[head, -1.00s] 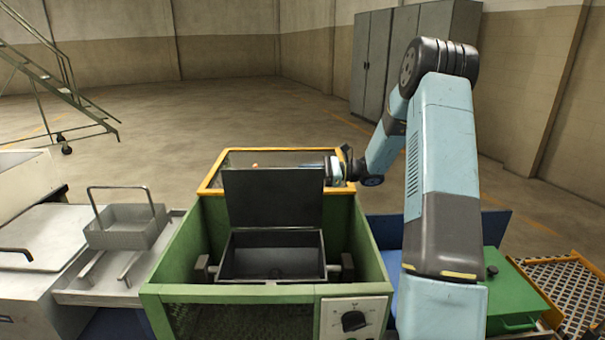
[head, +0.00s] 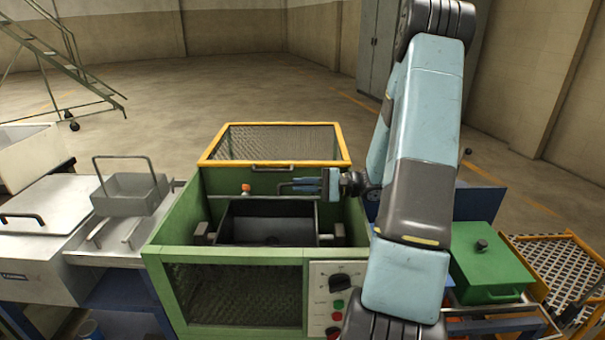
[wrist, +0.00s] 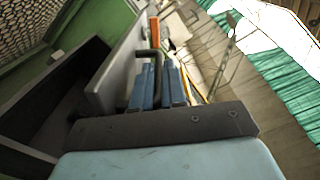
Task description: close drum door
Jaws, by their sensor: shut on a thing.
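The drum (head: 268,232) is a dark open-topped box inside the green housing, and its cavity shows in the head view. The drum door shows as a grey plate (wrist: 118,78) in the wrist view. In the head view I see it nearly edge-on above the drum's back rim, so it stands partly open. My gripper (head: 300,186) comes in from the right above the drum. Its blue fingers (wrist: 160,85) are closed around the door's dark bar handle (wrist: 147,56) in the wrist view. The fingers partly hide the handle.
The green housing (head: 225,256) surrounds the drum, with a yellow-framed mesh guard (head: 275,125) at its back and a control panel (head: 338,300) in front. A grey handled basket (head: 130,195) stands left. A green lidded box (head: 487,265) stands right.

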